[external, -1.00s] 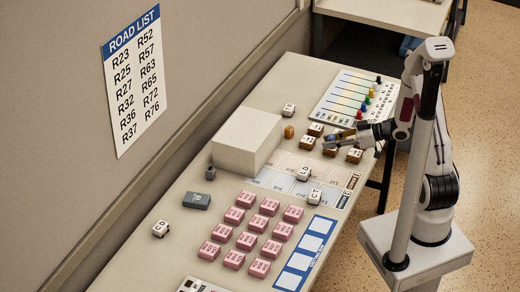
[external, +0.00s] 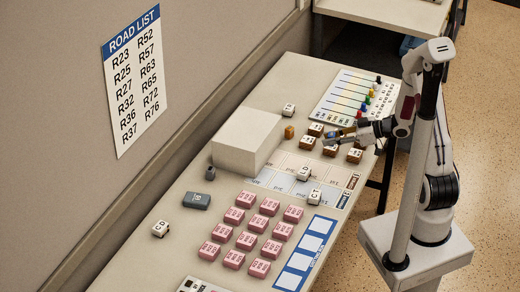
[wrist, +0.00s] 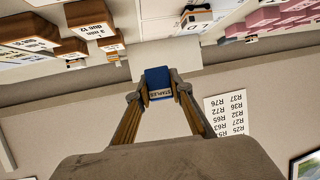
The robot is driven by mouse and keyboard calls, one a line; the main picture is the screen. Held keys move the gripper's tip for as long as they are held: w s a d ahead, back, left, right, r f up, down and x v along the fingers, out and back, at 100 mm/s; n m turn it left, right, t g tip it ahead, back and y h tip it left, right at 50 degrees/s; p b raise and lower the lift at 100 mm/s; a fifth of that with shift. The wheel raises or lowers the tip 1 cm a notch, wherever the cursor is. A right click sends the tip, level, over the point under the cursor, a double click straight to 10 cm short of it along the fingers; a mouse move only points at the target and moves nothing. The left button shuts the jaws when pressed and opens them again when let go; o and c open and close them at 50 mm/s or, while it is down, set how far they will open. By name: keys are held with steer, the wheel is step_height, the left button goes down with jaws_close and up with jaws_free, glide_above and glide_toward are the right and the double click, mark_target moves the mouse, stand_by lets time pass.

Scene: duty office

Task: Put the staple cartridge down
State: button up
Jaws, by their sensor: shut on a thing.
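The staple cartridge (wrist: 158,84) is a small blue block with a tan label reading STAPLES. My gripper (wrist: 161,92) is shut on it, one finger on each side, in the wrist view. In the external view my gripper (external: 352,134) is over the far right part of the table, close to several brown blocks (external: 330,151). The cartridge is small there and partly hidden by the fingers. I cannot tell its exact height above the table.
A large white box (external: 246,140) stands left of my gripper. A board with coloured pegs (external: 352,100) lies behind it. Pink blocks (external: 247,240), a dark grey block (external: 196,200) and white lettered cubes (external: 304,174) stand nearer. The table (external: 165,265) has bare room at the front left.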

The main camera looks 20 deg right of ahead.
steer(key=shift+a, duration=0.1)
steer(key=a+n+g+y, duration=0.1)
steer(key=a+n+g, duration=0.1)
steer(key=a, duration=0.7)
step_height(320, 180, up, 12)
steer(key=m+t+h, duration=0.3)
steer(key=m+t, duration=0.1)
glide_above(241, 127)
steer(key=shift+d+r, duration=0.1)
steer(key=shift+r, duration=0.1)
steer(key=shift+f, duration=0.1)
steer(key=shift+f, duration=3.1)
